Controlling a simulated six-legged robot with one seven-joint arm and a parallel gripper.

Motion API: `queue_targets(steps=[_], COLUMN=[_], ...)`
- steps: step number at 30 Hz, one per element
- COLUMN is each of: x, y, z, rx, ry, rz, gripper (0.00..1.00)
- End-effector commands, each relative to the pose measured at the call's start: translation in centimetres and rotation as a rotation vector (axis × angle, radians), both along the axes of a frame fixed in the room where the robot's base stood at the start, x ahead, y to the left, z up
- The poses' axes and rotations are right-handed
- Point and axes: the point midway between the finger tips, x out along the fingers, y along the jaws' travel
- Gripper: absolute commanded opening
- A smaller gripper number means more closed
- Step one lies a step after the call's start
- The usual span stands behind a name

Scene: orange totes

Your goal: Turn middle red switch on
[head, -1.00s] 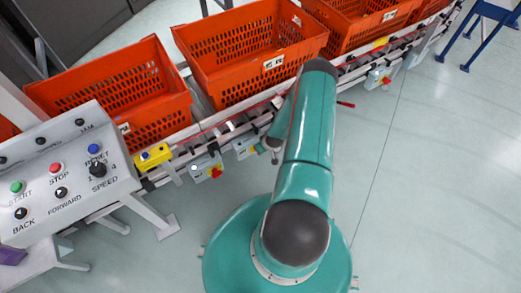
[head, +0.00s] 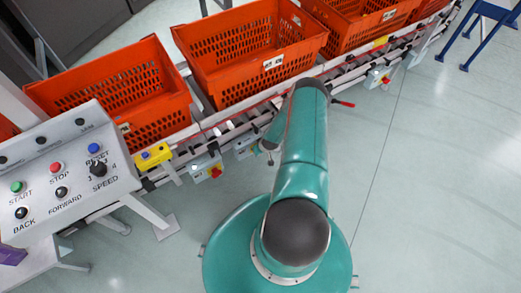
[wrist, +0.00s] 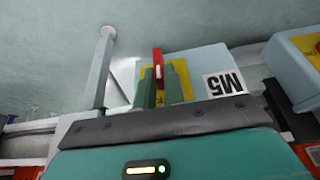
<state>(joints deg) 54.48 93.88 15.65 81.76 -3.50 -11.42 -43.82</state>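In the wrist view, a red switch handle (wrist: 157,62) stands on a yellow plate on a grey box (wrist: 205,62) labelled M5, with the label upside down. My gripper (wrist: 161,83) has its two green fingers on either side of this handle. The gap is narrow, and I cannot tell whether they press on it. In the head view my gripper is mostly hidden by my arm, close to the conveyor's front. A grey switch box (head: 245,147) shows there just left of my arm. Another box with a red switch (head: 215,171) is farther left.
Orange totes (head: 185,38) stand on the conveyor behind the boxes. A control panel (head: 125,187) with buttons stands at the left, with a yellow box (head: 153,156) beside it. Another switch box (head: 376,78) is to the right. In the wrist view, a neighbouring box (wrist: 290,75) is at right.

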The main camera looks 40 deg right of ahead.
Motion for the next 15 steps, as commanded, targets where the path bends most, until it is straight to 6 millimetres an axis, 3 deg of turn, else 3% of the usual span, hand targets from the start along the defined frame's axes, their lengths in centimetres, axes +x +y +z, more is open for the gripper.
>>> queue_targets(steps=[15], x=[0.00], y=[-0.47], z=[0.01], rx=[0.091], ry=[-0.021], rz=[-0.007], gripper=[0.00])
